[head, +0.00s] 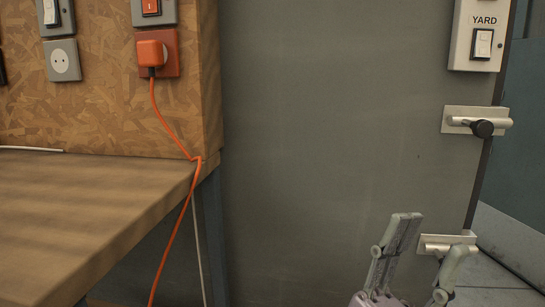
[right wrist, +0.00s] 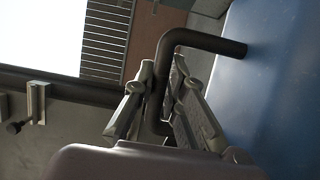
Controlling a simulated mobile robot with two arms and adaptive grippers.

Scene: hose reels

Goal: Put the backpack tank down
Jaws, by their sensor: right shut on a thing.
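In the right wrist view, my right gripper (right wrist: 163,85) is shut on a dark bent tube handle (right wrist: 205,38). The handle joins a large blue body (right wrist: 275,95) at the right, which looks like the backpack tank. Only part of this body shows, and what is beneath it is out of view. In the head view, my left gripper (head: 432,234) is at the bottom right, its fingers apart and nothing seen between them. The tank and my right gripper do not show in the head view.
A wooden bench (head: 90,215) stands at the left, with an orange cable (head: 176,235) hanging over its edge from an orange plug (head: 152,50). A grey door panel (head: 340,120) fills the middle. It has a latch (head: 478,122) and a YARD switch box (head: 482,35).

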